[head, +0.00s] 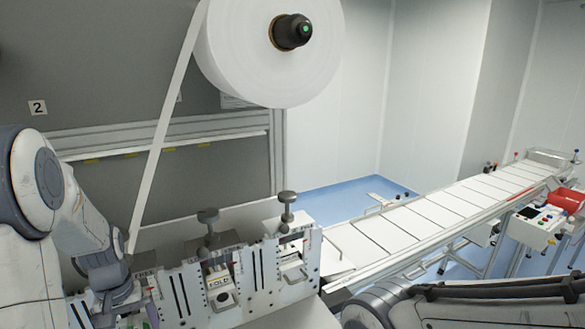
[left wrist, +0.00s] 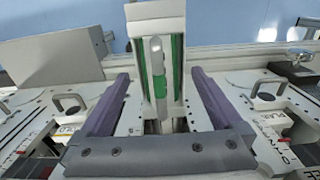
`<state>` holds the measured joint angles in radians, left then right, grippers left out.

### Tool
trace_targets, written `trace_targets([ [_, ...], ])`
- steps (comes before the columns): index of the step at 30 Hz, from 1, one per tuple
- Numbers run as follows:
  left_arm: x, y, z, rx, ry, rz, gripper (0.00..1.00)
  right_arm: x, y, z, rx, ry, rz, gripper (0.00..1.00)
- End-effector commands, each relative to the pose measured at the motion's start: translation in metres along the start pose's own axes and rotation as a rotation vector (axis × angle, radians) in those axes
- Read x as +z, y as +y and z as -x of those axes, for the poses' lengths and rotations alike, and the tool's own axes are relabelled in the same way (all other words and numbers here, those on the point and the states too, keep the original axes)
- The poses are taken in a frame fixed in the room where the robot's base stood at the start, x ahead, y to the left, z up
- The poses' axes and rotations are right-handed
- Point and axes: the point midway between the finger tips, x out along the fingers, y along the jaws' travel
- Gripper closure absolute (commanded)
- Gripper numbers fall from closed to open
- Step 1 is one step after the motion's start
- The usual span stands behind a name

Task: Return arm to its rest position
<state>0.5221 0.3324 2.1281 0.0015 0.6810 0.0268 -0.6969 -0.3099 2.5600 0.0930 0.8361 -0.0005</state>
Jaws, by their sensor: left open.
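My left arm (head: 75,215) comes in from the left in the head view and reaches down to the machine's front plates. My left gripper (head: 128,308) is low beside these plates, its fingertips partly hidden. In the left wrist view my left gripper (left wrist: 162,88) is open, with its two purple-grey fingers spread apart. A pale upright part with green strips (left wrist: 158,75) shows between the fingers in the picture, with gaps on both sides. My right arm (head: 470,305) lies across the bottom right of the head view; its gripper is not in view.
A large white web roll (head: 268,50) hangs above, its strip running down close to my left arm. Slotted metal plates (head: 260,275) with dark knobs stand beside the left gripper. A white conveyor (head: 430,220) runs to the back right, with a control box (head: 535,225) and red bin (head: 566,200).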

Motion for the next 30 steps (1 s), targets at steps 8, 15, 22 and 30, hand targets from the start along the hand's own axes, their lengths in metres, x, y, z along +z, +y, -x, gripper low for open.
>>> trace_targets([
  [8, -0.002, 0.000, -0.027, 0.000, 0.008, 0.000, 0.00, 0.000, 0.000, 0.003, 0.000, 0.000, 0.001, 0.00],
  [15, -0.001, 0.000, 0.001, 0.000, 0.004, 0.000, 0.00, 0.000, 0.000, -0.002, 0.000, 0.000, 0.000, 0.00],
  [22, 0.000, 0.000, 0.011, 0.000, 0.002, 0.000, 0.00, 0.000, 0.000, -0.003, 0.000, 0.000, -0.001, 0.00],
  [30, 0.000, 0.000, 0.011, 0.000, 0.000, 0.000, 0.00, 0.000, 0.000, -0.003, 0.000, 0.000, -0.001, 0.00],
])
